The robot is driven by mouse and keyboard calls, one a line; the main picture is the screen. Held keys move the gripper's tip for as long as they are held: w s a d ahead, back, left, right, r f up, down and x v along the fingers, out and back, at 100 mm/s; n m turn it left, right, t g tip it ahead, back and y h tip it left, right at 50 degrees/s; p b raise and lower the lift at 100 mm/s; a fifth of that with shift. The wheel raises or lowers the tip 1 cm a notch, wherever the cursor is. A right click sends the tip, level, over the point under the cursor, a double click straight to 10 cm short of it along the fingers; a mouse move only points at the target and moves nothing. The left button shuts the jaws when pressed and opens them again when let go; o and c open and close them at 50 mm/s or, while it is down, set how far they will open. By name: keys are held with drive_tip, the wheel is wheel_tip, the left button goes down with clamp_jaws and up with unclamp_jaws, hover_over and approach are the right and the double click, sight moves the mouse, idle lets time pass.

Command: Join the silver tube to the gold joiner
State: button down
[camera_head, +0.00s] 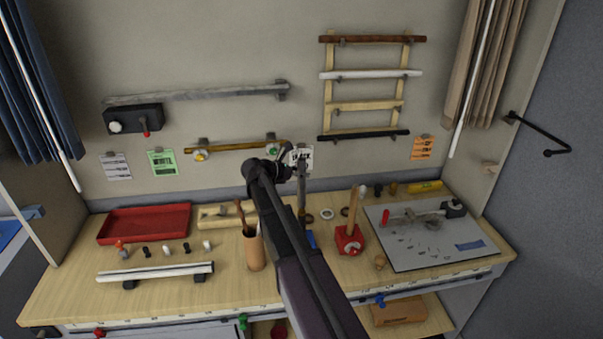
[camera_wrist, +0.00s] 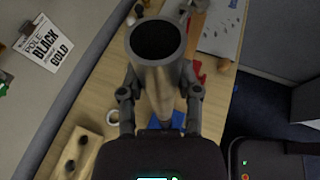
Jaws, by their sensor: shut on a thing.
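My gripper (camera_head: 287,163) is above the back of the table near the wall. In the wrist view, my gripper (camera_wrist: 159,95) is shut around a silver tube (camera_wrist: 160,75), with its dark open end toward the camera. In the head view the tube (camera_head: 301,188) hangs roughly upright below my gripper, partly hidden by my arm. A small gold-brown piece (camera_head: 393,189), possibly the gold joiner, stands at the back right of the table, apart from the tube. I cannot tell for sure that it is the joiner.
A wooden cup (camera_head: 254,252) and a red block (camera_head: 349,240) with upright sticks stand close to my arm. A wooden block (camera_head: 222,216), a red tray (camera_head: 146,224) and a grey board (camera_head: 420,250) lie around. A gold rod (camera_head: 232,147) hangs on the wall.

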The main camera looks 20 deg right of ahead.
drive_tip(key=shift+f+b, duration=1.3)
drive_tip(key=shift+f, duration=0.1)
drive_tip(key=shift+c, duration=1.1)
unclamp_jaws()
drive_tip(key=shift+r, duration=0.15)
wheel_tip(320, 180, up, 10)
drive_tip(key=p, duration=1)
idle(0.4)
drive_tip(key=s+a+f+m+y, duration=0.6)
drive_tip(key=s+a+m+y, duration=0.1)
drive_tip(key=s+a+m, duration=0.4)
drive_tip(key=s+a+f+m+y, duration=0.55)
drive_tip(key=s+a+m, duration=0.25)
drive_tip(key=s+a, duration=0.4)
drive_tip(key=s+d+f+g+b, duration=0.1)
drive_tip(key=s+f+b, duration=0.2)
drive_tip(key=f+b, duration=1.5)
drive_tip(key=shift+f+g+y, duration=0.3)
drive_tip(key=shift+f+y, duration=0.1)
drive_tip(key=shift+y, duration=0.05)
